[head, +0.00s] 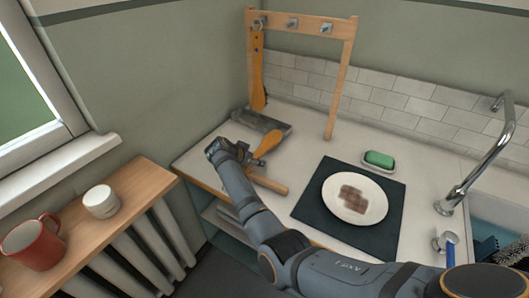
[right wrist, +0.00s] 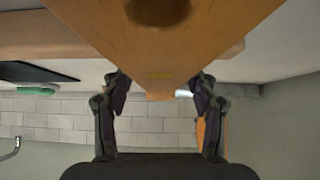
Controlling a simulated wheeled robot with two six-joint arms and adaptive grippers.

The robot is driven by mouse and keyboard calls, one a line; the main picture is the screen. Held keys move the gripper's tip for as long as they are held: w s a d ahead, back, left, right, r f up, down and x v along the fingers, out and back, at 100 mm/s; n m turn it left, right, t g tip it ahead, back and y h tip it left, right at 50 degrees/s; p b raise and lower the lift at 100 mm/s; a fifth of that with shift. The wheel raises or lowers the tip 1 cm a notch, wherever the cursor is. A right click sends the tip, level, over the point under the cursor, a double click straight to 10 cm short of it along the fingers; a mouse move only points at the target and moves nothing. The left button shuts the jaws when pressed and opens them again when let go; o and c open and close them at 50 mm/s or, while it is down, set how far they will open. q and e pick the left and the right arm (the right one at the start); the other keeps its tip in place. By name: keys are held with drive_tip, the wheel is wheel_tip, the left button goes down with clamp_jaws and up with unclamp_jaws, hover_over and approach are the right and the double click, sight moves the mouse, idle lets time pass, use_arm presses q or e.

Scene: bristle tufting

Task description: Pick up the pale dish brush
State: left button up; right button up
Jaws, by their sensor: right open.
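My right gripper (head: 252,160) is at the left end of the counter, with its fingers partly hidden by my wrist. In the right wrist view it is open (right wrist: 160,84), and a broad wooden surface (right wrist: 160,48) fills the space in front of and between the fingers; I cannot tell if they touch it. In the head view an orange-brown wooden paddle-shaped handle (head: 268,142) is beside the fingers. A paler wooden handle (head: 270,184) lies just in front, near the counter edge. I cannot tell which belongs to the pale dish brush; no bristles show there. My left gripper is out of view.
A wooden rack (head: 341,88) with hooks stands behind, with a wooden-handled tool (head: 258,72) hanging on it. A grey flat tool (head: 262,122) lies behind the gripper. A plate (head: 345,209) on a dark mat (head: 310,206), green soap (head: 379,159) and faucet (head: 470,178) are right.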

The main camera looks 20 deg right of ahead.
drive_tip(key=shift+s+a+r, duration=0.1)
drive_tip(key=shift+a+r, duration=0.05)
drive_tip(key=shift+a, duration=0.1)
drive_tip(key=c, duration=0.4)
drive_tip(key=shift+d, duration=0.15)
drive_tip(key=shift+c, duration=3.7)
clamp_jaws()
drive_tip(key=shift+r, duration=0.3)
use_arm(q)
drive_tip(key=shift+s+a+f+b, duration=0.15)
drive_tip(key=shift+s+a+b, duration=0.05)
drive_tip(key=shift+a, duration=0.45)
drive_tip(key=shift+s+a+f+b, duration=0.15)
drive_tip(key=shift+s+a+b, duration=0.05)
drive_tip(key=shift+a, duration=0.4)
use_arm(e)
wheel_tip(320, 180, up, 17)
drive_tip(key=shift+r, duration=0.15)
